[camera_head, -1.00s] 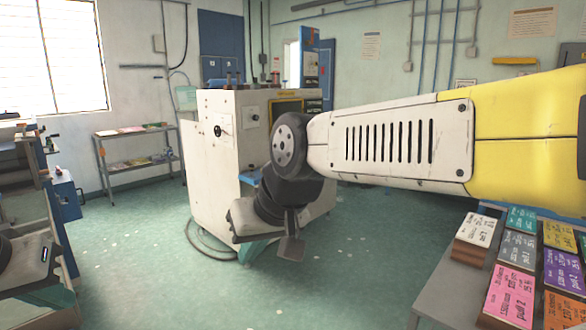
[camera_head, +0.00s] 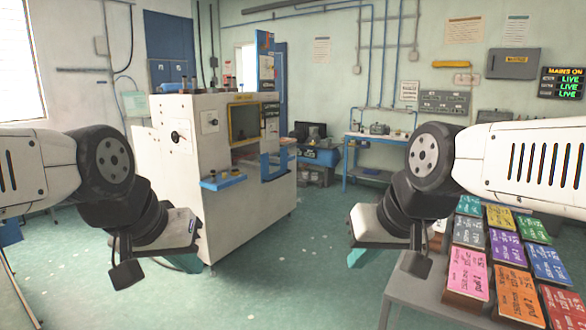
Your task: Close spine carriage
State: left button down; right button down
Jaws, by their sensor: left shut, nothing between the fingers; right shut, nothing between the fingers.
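The white sewing machine cabinet (camera_head: 235,215) stands left of centre in the head view, with a dark yellow-framed opening (camera_head: 244,122) in its upper face. A small blue ledge (camera_head: 222,181) juts from its front, and a blue bracket (camera_head: 277,166) sits at its right side. I cannot tell which part is the spine carriage or whether it is closed. My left gripper (camera_head: 185,262) is shut and empty, in front of the cabinet's lower left. My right gripper (camera_head: 360,257) is shut and empty, right of the cabinet and apart from it.
A grey table (camera_head: 408,290) with several coloured stacks (camera_head: 468,272) stands at the right, close to my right arm. A blue-framed bench (camera_head: 372,139) stands at the back wall. Green floor (camera_head: 300,275) is clear between my grippers.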

aim_at(244, 160)
jog(key=i+j, duration=0.1)
jog(key=i, duration=1)
jog(key=i+j, duration=0.1)
jog(key=i, duration=1.05)
jog(key=i+j, duration=0.1)
jog(key=i, duration=1)
